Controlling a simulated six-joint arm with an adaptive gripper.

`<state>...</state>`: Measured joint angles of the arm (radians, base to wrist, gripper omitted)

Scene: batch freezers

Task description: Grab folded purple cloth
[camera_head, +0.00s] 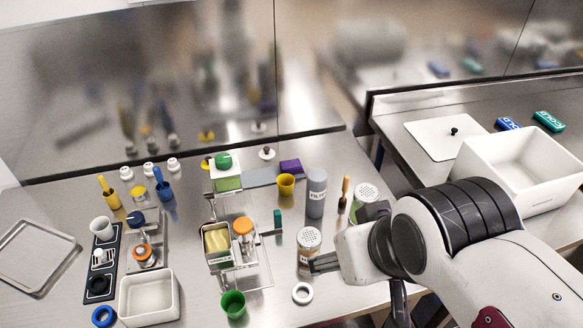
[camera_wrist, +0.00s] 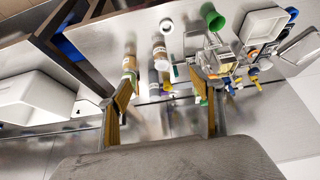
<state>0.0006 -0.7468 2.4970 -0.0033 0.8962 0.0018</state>
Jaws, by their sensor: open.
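The folded purple cloth (camera_head: 291,166) lies at the back of the steel table in the head view, behind the yellow cup (camera_head: 286,184) and at the right end of a flat grey-blue piece (camera_head: 261,177). My gripper (camera_head: 322,263) is at the front right of the table, well apart from the cloth, near a white-lidded shaker jar (camera_head: 309,240). In the wrist view my gripper (camera_wrist: 166,95) has its two fingers spread wide, with nothing held between them. A small purple patch shows beside the right finger there; I cannot tell whether it is the cloth.
A grey filter bottle (camera_head: 316,193) and a brush (camera_head: 344,194) stand right of the cloth. A clear rack with an orange-lidded jar (camera_head: 242,228), a green cup (camera_head: 233,304) and a white ring (camera_head: 302,293) are in front. A white bin (camera_head: 522,165) stands on the right counter.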

